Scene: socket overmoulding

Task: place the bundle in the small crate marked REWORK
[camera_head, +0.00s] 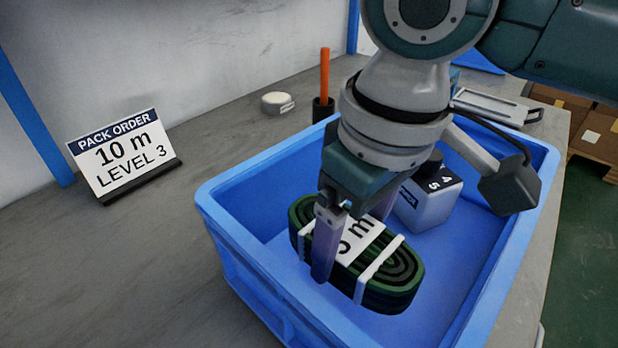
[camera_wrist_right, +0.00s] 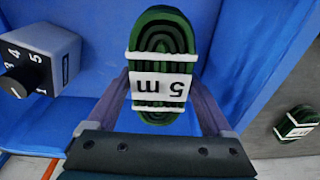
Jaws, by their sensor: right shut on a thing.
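The bundle (camera_head: 402,277) is a dark green and black coil with white bands and a "5 m" label; it also shows in the right wrist view (camera_wrist_right: 160,45). My right gripper (camera_head: 350,240) is shut on it, with a finger on either side. The bundle is over the inside of a large blue crate (camera_head: 240,264); I cannot tell whether it touches the floor. No REWORK marking or small crate can be made out. My left gripper is not in view.
A grey box with a numbered dial (camera_head: 428,205) sits in the crate's far right. A second banded bundle (camera_wrist_right: 297,122) lies outside the crate. A PACK ORDER sign (camera_head: 120,155) reads "10 m LEVEL 3". A white round object (camera_head: 277,102) and a black holder (camera_head: 323,108) stand behind.

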